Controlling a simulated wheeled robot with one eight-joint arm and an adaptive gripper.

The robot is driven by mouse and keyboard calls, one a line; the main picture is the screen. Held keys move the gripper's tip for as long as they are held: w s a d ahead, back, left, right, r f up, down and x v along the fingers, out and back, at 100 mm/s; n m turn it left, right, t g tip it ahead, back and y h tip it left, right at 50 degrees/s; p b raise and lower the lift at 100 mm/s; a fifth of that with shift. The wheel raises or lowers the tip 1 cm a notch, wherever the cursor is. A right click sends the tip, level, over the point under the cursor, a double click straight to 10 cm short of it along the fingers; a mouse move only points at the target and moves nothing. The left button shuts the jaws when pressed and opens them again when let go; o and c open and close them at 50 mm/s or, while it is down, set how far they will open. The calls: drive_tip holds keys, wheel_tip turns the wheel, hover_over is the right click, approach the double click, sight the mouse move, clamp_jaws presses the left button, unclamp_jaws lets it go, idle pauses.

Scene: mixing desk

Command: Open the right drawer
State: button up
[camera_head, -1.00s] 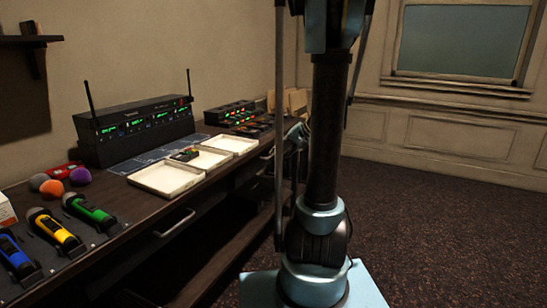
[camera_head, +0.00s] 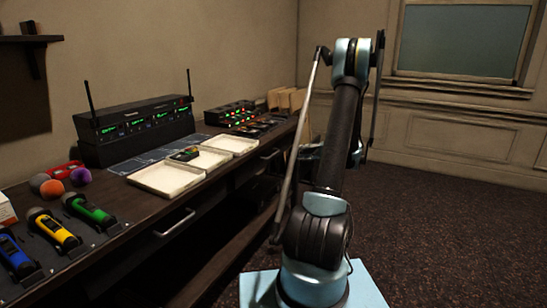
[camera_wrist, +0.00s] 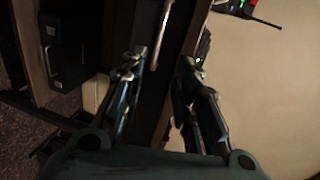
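The right drawer's handle (camera_head: 271,154) shows at the far part of the desk front in the head view, just left of my arm. Its drawer front is dark and partly hidden, and I see no clear gap there. In the wrist view a pale bar handle (camera_wrist: 163,32) on a dark front lies ahead of the fingertips. My gripper (camera_wrist: 160,62) is open, with its two fingers apart and nothing seen between them. The handle's near end is close to the left fingertip; I cannot tell whether they touch. In the head view the gripper is mostly hidden behind my arm.
The left drawer handle (camera_head: 175,223) is nearer on the desk front. White trays (camera_head: 166,178), a radio receiver (camera_head: 135,130) and microphones (camera_head: 54,230) stand on the desk. A black case (camera_wrist: 70,48) shows at left in the wrist view. The carpet (camera_head: 440,220) at right is clear.

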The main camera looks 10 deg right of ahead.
approach(274, 154)
drive_tip(key=x, duration=0.7)
drive_tip(key=w+d+x, duration=0.1)
drive_tip(key=x, duration=0.2)
drive_tip(key=shift+w+a+f, duration=0.25)
drive_tip(key=shift+w+a, duration=0.05)
drive_tip(key=shift+w, duration=0.05)
clamp_jaws()
